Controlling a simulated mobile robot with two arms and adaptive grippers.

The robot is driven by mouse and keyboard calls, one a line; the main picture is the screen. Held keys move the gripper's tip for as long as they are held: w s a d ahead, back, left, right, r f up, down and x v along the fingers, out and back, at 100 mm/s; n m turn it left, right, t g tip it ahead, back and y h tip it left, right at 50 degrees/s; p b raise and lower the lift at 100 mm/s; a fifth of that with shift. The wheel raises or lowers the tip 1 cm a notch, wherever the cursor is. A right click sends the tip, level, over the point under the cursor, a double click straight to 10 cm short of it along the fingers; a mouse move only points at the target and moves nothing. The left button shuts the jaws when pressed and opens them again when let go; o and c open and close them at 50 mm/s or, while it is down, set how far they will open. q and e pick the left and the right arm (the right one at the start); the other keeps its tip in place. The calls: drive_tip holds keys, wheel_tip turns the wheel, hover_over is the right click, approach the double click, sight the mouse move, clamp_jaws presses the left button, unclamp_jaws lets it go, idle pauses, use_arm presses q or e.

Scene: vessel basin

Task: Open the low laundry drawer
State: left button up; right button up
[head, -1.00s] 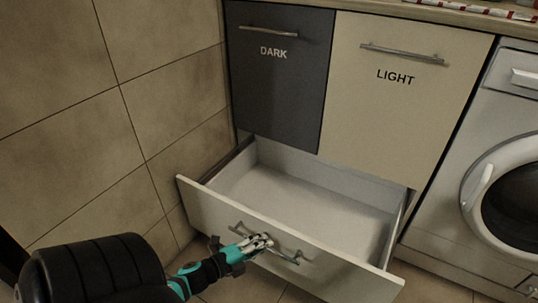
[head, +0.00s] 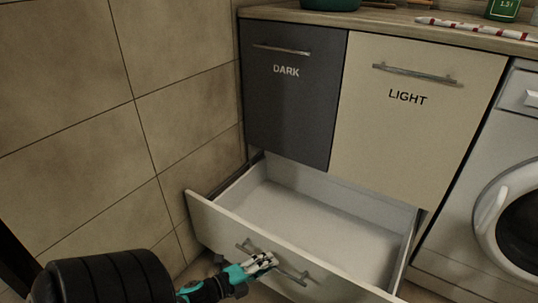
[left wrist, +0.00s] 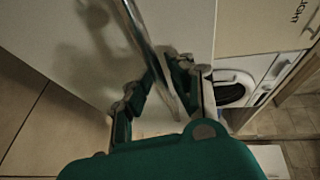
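The low laundry drawer (head: 330,226) is pulled well out from under the cabinet, and its white inside is empty. The drawer's front panel (head: 215,222) is cream, with a metal bar handle (head: 292,275). My left gripper (head: 264,262) is at the middle of this handle. In the left wrist view, the handle (left wrist: 139,32) passes between the fingers of my left gripper (left wrist: 160,66), which look closed on the bar. The exact finger contact is dim. My right gripper does not show.
Above the drawer are a dark front (head: 290,105) marked DARK and a cream front (head: 415,130) marked LIGHT, both shut. A washing machine (head: 470,235) stands at the right. A tiled wall (head: 70,130) is close on the left. A countertop (head: 390,20) runs above.

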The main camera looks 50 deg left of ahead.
use_arm(q)
drive_tip(key=v, duration=1.1)
